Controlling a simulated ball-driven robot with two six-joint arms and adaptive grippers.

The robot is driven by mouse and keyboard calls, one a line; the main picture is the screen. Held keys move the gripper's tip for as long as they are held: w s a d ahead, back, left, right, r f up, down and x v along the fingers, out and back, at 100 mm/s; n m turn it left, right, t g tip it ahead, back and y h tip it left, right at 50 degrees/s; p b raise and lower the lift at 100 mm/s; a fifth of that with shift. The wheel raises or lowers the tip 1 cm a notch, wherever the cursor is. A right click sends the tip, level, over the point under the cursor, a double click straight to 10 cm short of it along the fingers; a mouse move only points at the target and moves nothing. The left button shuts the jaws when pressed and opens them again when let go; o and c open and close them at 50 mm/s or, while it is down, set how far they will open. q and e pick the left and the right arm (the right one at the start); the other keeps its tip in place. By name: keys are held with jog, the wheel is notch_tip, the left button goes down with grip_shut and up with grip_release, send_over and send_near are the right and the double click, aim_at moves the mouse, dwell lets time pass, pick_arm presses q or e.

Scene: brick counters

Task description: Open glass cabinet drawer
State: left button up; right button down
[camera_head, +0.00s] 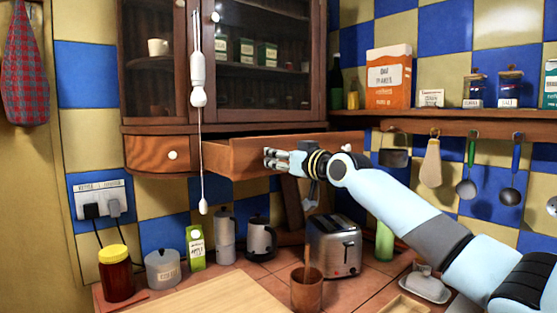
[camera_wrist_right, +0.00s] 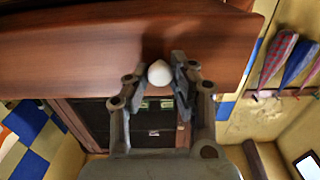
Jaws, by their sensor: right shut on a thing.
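The glass cabinet (camera_head: 262,60) hangs on the wall in the head view, its glass doors shut. Beneath them a wide wooden drawer (camera_head: 240,147) stands out from the cabinet body, pulled open. My right gripper (camera_head: 269,157) is at its front. In the right wrist view, a round white knob (camera_wrist_right: 159,73) on the wooden drawer front (camera_wrist_right: 90,60) sits between its two fingers, which are shut on it. In the head view the gripper hides this knob. A smaller drawer (camera_head: 150,152) with a white knob on the left looks closed. My left gripper is not in view.
A white cord with a handle (camera_head: 198,80) hangs before the cabinet. Below, the counter holds a toaster (camera_head: 335,245), a brown cup (camera_head: 307,290), a kettle (camera_head: 260,238) and jars. A shelf (camera_head: 450,118) with hanging utensils is at right.

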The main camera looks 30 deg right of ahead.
jog(key=shift+w, duration=0.2)
jog(key=c, duration=1.4)
grip_release()
jog(key=shift+o, duration=1.1)
jog(key=shift+s, duration=0.1)
jog(key=shift+o, duration=0.4)
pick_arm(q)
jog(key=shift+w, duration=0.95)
pick_arm(e)
jog(key=s, duration=1.2)
jog(key=shift+d, duration=0.45)
jog(key=shift+f, duration=0.1)
